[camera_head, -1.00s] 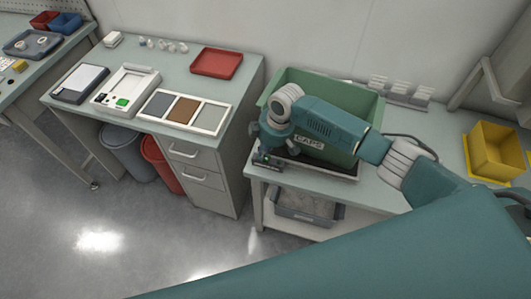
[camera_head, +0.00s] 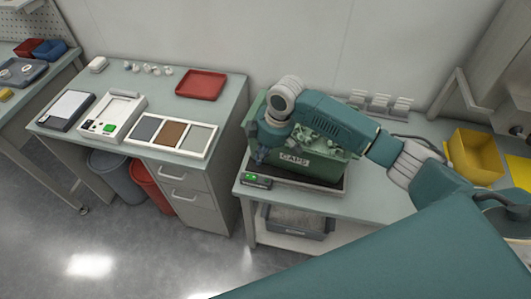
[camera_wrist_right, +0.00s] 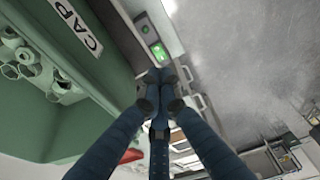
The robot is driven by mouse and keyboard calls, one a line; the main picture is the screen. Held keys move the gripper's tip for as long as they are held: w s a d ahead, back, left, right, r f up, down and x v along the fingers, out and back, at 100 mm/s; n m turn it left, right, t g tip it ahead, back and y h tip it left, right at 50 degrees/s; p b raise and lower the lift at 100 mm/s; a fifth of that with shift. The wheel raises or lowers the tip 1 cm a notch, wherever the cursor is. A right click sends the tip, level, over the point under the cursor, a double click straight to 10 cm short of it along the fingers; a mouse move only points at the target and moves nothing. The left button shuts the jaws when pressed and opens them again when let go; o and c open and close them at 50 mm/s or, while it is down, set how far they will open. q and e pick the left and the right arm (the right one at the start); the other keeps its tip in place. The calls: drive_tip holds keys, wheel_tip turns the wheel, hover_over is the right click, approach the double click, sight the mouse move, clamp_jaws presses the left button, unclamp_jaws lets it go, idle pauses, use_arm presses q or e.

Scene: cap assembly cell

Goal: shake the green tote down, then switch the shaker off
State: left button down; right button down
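The green tote (camera_head: 322,166), labelled CAPS, stands on a dark shaker plate (camera_head: 330,184) on the right bench. Pale round caps (camera_wrist_right: 38,68) show inside the tote in the right wrist view. The shaker's control box (camera_head: 262,185) sits at the plate's left front corner, with a lit green switch (camera_head: 250,177); the switch also shows in the wrist view (camera_wrist_right: 157,50). My right gripper (camera_wrist_right: 160,77) has its fingertips together with nothing seen between them. It is by the tote's left front corner, near the switch; contact cannot be told. My left gripper is not in view.
A yellow bin (camera_head: 473,158) stands right of the tote. A grey bin (camera_head: 297,222) is on the shelf below. The left bench holds a red tray (camera_head: 202,84), a sectioned tray (camera_head: 173,135) and a white device (camera_head: 110,115). My teal arm crosses over the tote.

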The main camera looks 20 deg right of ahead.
drive_tip(key=shift+s+d+v, duration=0.1)
drive_tip(key=shift+v, duration=0.65)
drive_tip(key=shift+s+d+v, duration=0.15)
drive_tip(key=shift+v, duration=0.6)
drive_tip(key=shift+f, duration=0.1)
drive_tip(key=s+a+f+m, duration=0.1)
drive_tip(key=s+a+f, duration=0.15)
drive_tip(key=s, duration=0.25)
drive_tip(key=s+a+f+m+t+y, duration=0.1)
drive_tip(key=s+a, duration=0.2)
drive_tip(key=s, duration=0.1)
drive_tip(key=s+a+f+m, duration=0.1)
drive_tip(key=s+a+f, duration=0.15)
drive_tip(key=s, duration=0.25)
drive_tip(key=s+d+r+m+t+h, duration=0.1)
drive_tip(key=s+d+m+h, duration=0.2)
drive_tip(key=s+d+m, duration=0.55)
drive_tip(key=s+d+f+n+g+b, duration=0.1)
drive_tip(key=s+f+b, duration=0.15)
drive_tip(key=f, duration=1.25)
drive_tip(key=s+f+n+b, duration=0.2)
drive_tip(key=s+f, duration=0.1)
drive_tip(key=f, duration=1.1)
drive_tip(key=s+d+f+g+b, duration=0.1)
drive_tip(key=s+d+f+b, duration=0.2)
drive_tip(key=s+f, duration=1.4)
wheel_tip(320, 180, down, 5)
drive_tip(key=shift+s+r+g+b, duration=0.15)
drive_tip(key=shift+s+g+b, duration=0.15)
drive_tip(key=shift+b, duration=0.3)
